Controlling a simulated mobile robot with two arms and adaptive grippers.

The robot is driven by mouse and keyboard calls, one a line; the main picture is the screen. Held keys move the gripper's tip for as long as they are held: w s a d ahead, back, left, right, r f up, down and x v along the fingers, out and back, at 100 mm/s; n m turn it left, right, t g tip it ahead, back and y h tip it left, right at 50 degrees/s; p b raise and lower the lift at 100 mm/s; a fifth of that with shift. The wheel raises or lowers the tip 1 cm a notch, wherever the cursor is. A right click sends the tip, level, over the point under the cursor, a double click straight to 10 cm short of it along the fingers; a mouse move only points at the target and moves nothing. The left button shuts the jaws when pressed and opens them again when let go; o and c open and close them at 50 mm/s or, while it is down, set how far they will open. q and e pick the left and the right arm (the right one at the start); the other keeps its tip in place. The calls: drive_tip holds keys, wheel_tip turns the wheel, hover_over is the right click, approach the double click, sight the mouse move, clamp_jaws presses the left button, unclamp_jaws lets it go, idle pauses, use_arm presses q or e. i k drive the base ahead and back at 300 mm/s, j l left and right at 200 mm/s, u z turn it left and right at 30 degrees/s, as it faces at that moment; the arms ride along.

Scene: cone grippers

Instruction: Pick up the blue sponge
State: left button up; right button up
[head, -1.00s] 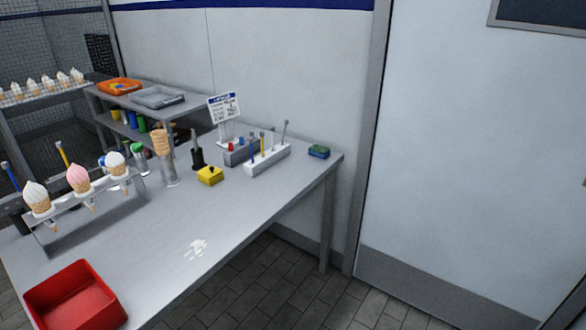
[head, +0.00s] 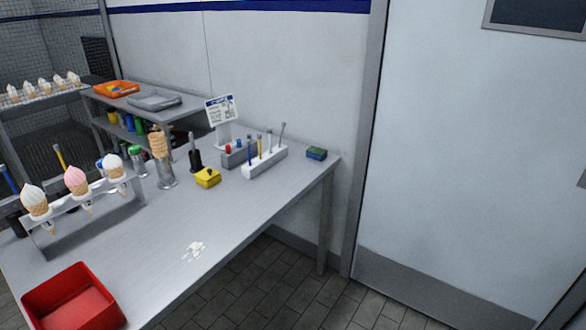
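The blue sponge (head: 316,153) is a small block with a blue body and a green top. It lies flat on the far right corner of the metal table (head: 165,230), close to the wall. Nothing touches it, and there is bare table in front of it. Neither of my grippers shows in the head view.
A cone rack (head: 85,208) and a red bin (head: 72,297) are at the left. A white spill (head: 194,251) lies near the front edge. Floor is clear right of the table.

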sight(316, 153)
drive_tip(key=i+l+u, duration=0.1)
drive_tip(key=i+l, duration=0.3)
drive_tip(key=i, duration=0.25)
drive_tip(key=i+l, duration=0.45)
drive_tip(key=i, duration=0.2)
drive_tip(key=u, duration=0.05)
